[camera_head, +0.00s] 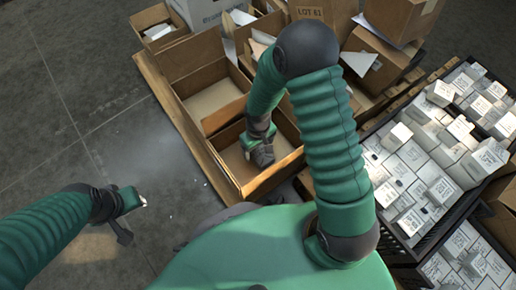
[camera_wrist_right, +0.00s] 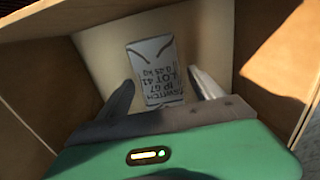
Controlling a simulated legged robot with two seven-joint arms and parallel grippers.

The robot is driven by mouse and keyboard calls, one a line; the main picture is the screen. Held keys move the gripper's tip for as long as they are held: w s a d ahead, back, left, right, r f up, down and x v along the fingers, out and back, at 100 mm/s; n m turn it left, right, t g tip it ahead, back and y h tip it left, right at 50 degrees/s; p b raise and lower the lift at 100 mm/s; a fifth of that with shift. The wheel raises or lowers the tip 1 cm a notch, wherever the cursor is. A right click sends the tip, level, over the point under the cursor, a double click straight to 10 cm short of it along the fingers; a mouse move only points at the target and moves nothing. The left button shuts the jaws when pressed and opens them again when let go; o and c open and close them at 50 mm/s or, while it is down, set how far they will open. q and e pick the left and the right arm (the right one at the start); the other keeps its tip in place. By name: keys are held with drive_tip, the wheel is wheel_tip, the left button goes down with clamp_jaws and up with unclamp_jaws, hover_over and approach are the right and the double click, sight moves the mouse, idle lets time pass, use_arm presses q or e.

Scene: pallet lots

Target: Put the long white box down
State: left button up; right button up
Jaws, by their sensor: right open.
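A white box (camera_wrist_right: 154,68) with printed text that includes "LOT 41" lies flat on the bottom of an open brown carton (camera_wrist_right: 215,30) in the right wrist view. My right gripper (camera_wrist_right: 160,92) is open, with one dark finger on each side of the box's near part. I cannot tell whether the fingers touch it. In the head view my right gripper (camera_head: 262,156) reaches down into the front carton (camera_head: 233,160), and the box is hidden there. My left gripper (camera_head: 131,215) hangs over the floor at the left, away from the cartons. Its opening is unclear.
An empty-looking open carton (camera_head: 213,98) stands behind the front one on the wooden pallet (camera_head: 168,98). More cartons stand at the back. A black crate (camera_head: 421,232) full of small white boxes is at the right. The grey floor (camera_head: 70,110) at the left is clear.

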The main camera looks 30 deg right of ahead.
drive_tip(key=s+r+t+p, duration=0.1)
drive_tip(key=s+r+p, duration=0.2)
drive_tip(key=r, duration=0.9)
drive_tip(key=s+r+m+t+p, duration=0.1)
drive_tip(key=s+r+p, duration=0.2)
drive_tip(key=r, duration=0.9)
drive_tip(key=shift+s+a+r+m+t, duration=0.15)
drive_tip(key=shift+s+a+m+t, duration=0.05)
drive_tip(key=shift+s+m+t, duration=0.1)
